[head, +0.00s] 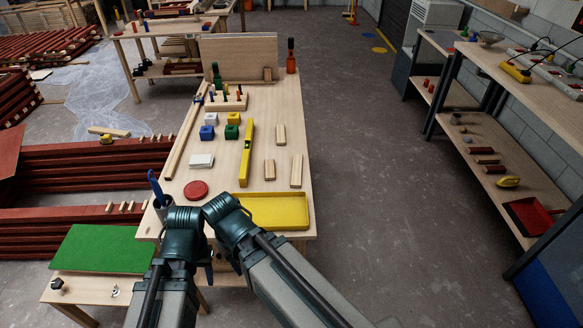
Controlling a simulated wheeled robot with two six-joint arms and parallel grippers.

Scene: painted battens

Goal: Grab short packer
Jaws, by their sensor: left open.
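Several pale wooden pieces lie on the right half of the workbench (262,115). Two are short packers: one farther back (281,135) and one nearer (270,170). A longer wooden piece (297,171) lies to the right of the nearer one. My left gripper (208,268) shows only as a small dark part beside the arm links at the bench's front edge. It is open and well short of the packers. My right arm reaches the front edge too, but its gripper is hidden.
A yellow level (247,153) lies left of the packers, and a yellow tray (275,210) lies in front of them. A red disc (196,190), a white block (201,161) and coloured cubes (232,131) are on the left. An upright board (240,55) stands at the back.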

